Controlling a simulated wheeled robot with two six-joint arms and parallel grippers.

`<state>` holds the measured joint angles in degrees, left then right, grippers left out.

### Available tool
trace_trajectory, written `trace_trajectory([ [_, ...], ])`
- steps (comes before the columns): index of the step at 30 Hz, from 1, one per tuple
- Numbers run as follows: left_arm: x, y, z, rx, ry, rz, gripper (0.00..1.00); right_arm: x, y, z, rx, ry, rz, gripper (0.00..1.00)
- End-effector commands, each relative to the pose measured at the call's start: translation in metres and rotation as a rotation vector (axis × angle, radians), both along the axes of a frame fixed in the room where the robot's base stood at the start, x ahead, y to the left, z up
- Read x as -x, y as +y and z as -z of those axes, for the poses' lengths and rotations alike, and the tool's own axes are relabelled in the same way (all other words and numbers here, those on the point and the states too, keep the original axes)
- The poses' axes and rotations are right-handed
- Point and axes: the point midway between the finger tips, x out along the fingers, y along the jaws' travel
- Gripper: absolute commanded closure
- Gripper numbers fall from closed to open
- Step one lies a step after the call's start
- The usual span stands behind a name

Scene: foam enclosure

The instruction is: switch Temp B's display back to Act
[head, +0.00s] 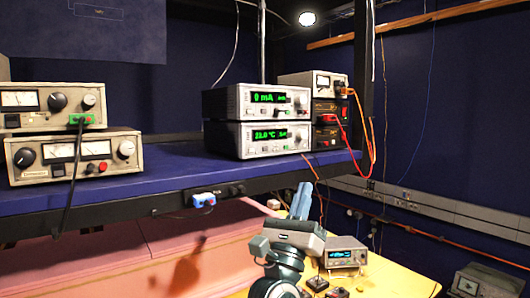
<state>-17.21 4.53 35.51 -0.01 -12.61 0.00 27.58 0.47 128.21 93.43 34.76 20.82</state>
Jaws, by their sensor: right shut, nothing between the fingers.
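A silver controller (266,139) with a green display showing about 22.0 or 23.0 °C is the lower unit of a two-unit stack on the blue shelf. The small word beside its reading looks like "Set", but is too small to be sure. No "Temp B" label can be read. Its small buttons and a knob are right of the display. My right gripper (303,188) is shut and empty, its blue fingers pointing up. In the picture it is below and right of the controller, in front of the shelf edge and apart from the unit. My left gripper is not in view.
A similar unit (256,101) reading 0 mA sits on top of the controller. Analog-meter supplies (74,150) stand at left. Dark boxes (327,125) with orange cables stand at right. The blue shelf (170,175) is bare between the stacks. A yellow bench (385,280) is below.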

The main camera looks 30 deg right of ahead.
Motion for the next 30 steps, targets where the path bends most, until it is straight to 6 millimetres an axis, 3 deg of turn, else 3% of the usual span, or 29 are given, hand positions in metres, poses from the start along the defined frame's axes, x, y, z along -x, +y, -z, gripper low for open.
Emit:
trace_trajectory([
  [1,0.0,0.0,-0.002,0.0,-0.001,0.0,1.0,0.005,-0.011,-0.015,-0.108,-0.061,-0.046,1.0],
  [7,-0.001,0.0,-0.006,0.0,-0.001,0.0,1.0,0.004,-0.036,-0.039,-0.529,-0.214,-0.278,1.0],
  [15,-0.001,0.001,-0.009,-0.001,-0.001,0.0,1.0,-0.012,-0.022,-0.063,-0.922,-0.251,-0.588,1.0],
  [22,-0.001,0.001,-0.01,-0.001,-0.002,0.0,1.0,-0.017,-0.007,-0.071,-1.04,-0.223,-0.7,1.0],
  [30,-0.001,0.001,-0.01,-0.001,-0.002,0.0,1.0,-0.018,-0.006,-0.07,-1.049,-0.218,-0.705,1.0],
])
